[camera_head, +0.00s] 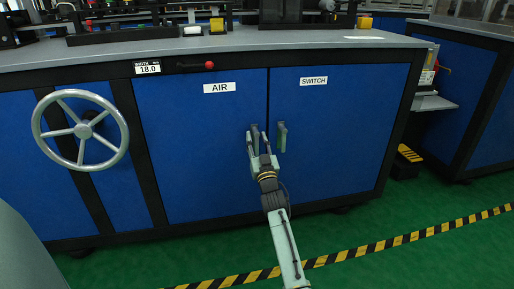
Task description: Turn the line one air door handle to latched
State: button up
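The blue AIR door (190,145) is closed on the front of the grey-topped cabinet, with a white AIR label (219,88). Its grey handle (254,128) stands upright near the door's right edge. My gripper (257,136) is at this handle, its two fingers pointing up and apart, around the handle's lower part or just in front of it. I cannot tell whether they touch it. The fingers hide the lower end of the handle.
The SWITCH door (335,130) is beside it, with a similar upright handle (282,137) close to the right of my gripper. A grey handwheel (80,129) is at left, and a red-knobbed lever (209,65) is above. Striped tape (345,255) crosses the clear green floor.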

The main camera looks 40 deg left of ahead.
notch_tip(320, 180, up, 7)
jog(key=shift+r, duration=0.1)
dwell(0.6)
